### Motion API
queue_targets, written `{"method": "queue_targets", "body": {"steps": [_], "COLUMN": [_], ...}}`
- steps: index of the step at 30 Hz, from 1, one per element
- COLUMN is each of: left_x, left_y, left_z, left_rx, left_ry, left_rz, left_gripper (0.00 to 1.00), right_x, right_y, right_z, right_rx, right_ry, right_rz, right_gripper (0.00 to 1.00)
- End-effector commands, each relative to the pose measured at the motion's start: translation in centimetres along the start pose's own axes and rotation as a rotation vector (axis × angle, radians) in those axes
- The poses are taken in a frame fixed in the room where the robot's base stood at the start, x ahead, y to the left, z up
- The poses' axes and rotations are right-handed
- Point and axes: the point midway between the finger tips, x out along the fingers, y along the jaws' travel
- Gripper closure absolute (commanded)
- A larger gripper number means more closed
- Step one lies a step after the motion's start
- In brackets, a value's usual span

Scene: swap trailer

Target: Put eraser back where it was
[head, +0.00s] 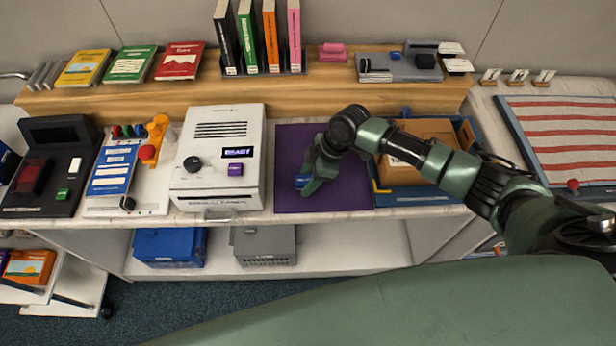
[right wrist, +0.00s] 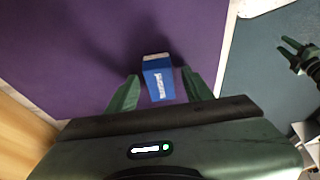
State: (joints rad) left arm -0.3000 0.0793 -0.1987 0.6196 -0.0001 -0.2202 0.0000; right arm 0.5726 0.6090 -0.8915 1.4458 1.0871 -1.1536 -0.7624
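A blue block with a pale end and white lettering, which looks like the eraser (right wrist: 158,78), lies on the purple mat (head: 345,180). It also shows in the head view as a small blue patch (head: 302,181). My right gripper (right wrist: 160,95) is open just above the mat. Its fingers stand on either side of the block's near end, with gaps on both sides. My left gripper (right wrist: 291,48) shows at the right edge of the right wrist view, over the floor, with its fingers apart and empty. It is outside the head view.
A white machine (head: 217,155) stands left of the mat. A blue tray (head: 398,198) with a cardboard box (head: 412,160) stands right of it. Behind is a wooden shelf (head: 310,88) with books, a pink object (head: 332,52) and a grey organiser (head: 400,68).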

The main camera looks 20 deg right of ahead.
Motion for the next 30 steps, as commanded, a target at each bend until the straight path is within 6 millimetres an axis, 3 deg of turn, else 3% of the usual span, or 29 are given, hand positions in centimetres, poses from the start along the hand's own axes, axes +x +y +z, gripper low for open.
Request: {"method": "queue_targets", "body": {"steps": [5,8,21,30], "left_x": [-0.1,0.2,1.6,1.7], "left_y": [-0.1,-0.1,0.0,0.0], "left_z": [0.1,0.1,0.2,0.2], "left_rx": [0.000,0.000,0.001,0.002], "left_ry": [-0.001,-0.001,-0.001,0.000], "left_rz": [-0.001,-0.001,-0.001,0.000], "left_gripper": [0.64,0.64,0.64,0.64], "right_x": [-0.7,-2.0,-10.7,-12.4], "right_y": [0.1,0.1,0.1,0.0], "right_z": [-0.1,0.0,-0.1,-0.1], "right_rx": [0.000,-0.001,-0.001,0.001], "right_ry": [0.000,0.000,0.000,0.000], "right_rz": [0.001,0.004,0.002,-0.001], "right_gripper": [0.49,0.49,0.49,0.49]}}
